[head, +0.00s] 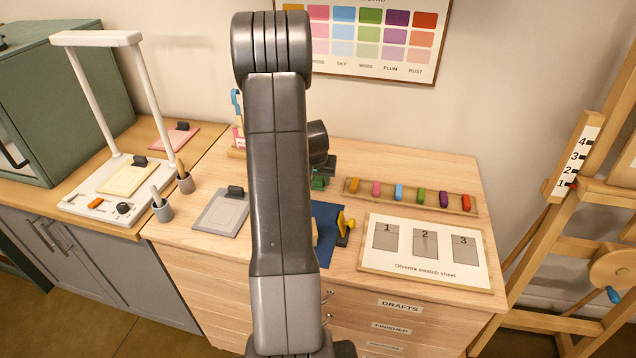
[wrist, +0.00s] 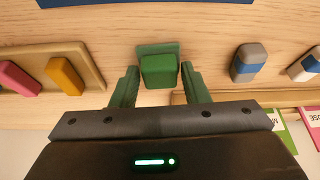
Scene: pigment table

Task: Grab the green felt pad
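The green felt pad (wrist: 158,70) is a small green block on a flat green base, standing on the wooden tabletop. In the wrist view it sits between the two green fingers of my gripper (wrist: 158,80), one on each side. The fingers are spread, with a narrow gap showing beside the block. In the head view my arm covers much of this spot; a bit of green (head: 319,182) shows beside the arm, below the dark gripper (head: 325,168).
A wooden tray (head: 350,195) of several coloured sticks lies to the right. A blue mat (head: 325,250) with a yellow-handled tool (head: 345,222) lies in front. A swatch sheet (head: 400,264) is at right, a grey clipboard (head: 220,215) at left. Blue-grey blocks (wrist: 249,62) stand nearby.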

